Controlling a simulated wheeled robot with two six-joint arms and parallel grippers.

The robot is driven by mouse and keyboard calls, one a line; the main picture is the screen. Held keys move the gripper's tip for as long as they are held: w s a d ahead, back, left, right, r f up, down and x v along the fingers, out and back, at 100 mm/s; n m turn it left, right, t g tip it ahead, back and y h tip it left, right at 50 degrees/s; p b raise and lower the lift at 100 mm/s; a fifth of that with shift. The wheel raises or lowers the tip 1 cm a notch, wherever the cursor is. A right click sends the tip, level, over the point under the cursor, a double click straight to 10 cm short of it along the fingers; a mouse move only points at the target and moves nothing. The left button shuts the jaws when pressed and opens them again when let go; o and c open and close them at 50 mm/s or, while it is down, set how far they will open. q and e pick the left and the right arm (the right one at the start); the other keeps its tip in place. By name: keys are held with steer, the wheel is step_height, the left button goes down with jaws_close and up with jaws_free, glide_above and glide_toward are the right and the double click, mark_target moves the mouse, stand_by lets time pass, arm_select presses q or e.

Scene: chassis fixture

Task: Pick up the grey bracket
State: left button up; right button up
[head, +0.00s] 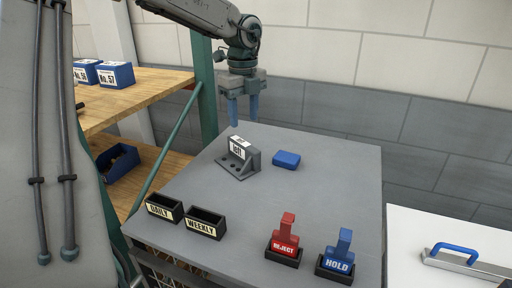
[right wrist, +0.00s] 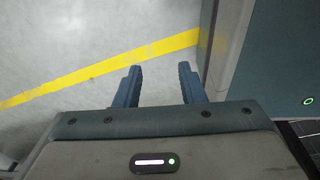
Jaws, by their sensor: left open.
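The grey bracket (head: 236,164) stands on the grey table top, towards its back left. It is an angled piece with holes in its base and a white label on its upright face. My left gripper (head: 243,118) comes down from above at the table's back edge, fingers pointing down. It is open and empty, above and behind the bracket in the head view, not touching it. My right gripper shows in the right wrist view (right wrist: 157,85); its two blue fingers are apart with nothing between them, over a floor with a yellow line.
A blue block (head: 286,160) lies right of the bracket. Black trays marked DAILY (head: 164,208) and WEEKLY (head: 205,222) sit at the front left. A red REJECT stamp (head: 286,238) and blue HOLD stamp (head: 339,256) stand at the front right. Wooden shelves (head: 140,90) are at left.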

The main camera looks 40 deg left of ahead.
mark_target(243, 143)
arm_select(q)
steer(key=shift+f+b, duration=0.3)
steer(key=shift+f, duration=0.15)
steer(key=shift+s+f+b, duration=0.25)
steer(key=shift+f+b, duration=0.7)
steer(key=shift+b, duration=0.05)
step_height(243, 143, down, 3)
steer(key=shift+w+r+p, duration=0.1)
steer(key=shift+r+p, duration=0.1)
steer(key=shift+p, duration=0.45)
steer(key=shift+f+p, duration=0.3)
steer(key=shift+f, duration=0.1)
steer(key=f, duration=0.1)
steer(key=f+p, duration=0.2)
steer(key=shift+s+d+f, duration=0.15)
steer(key=shift+s+f, duration=0.05)
steer(key=shift+s, duration=0.1)
steer(key=shift+f, duration=0.5)
steer(key=shift+w, duration=0.1)
jaws_close()
arm_select(e)
steer(key=shift+r, duration=0.5)
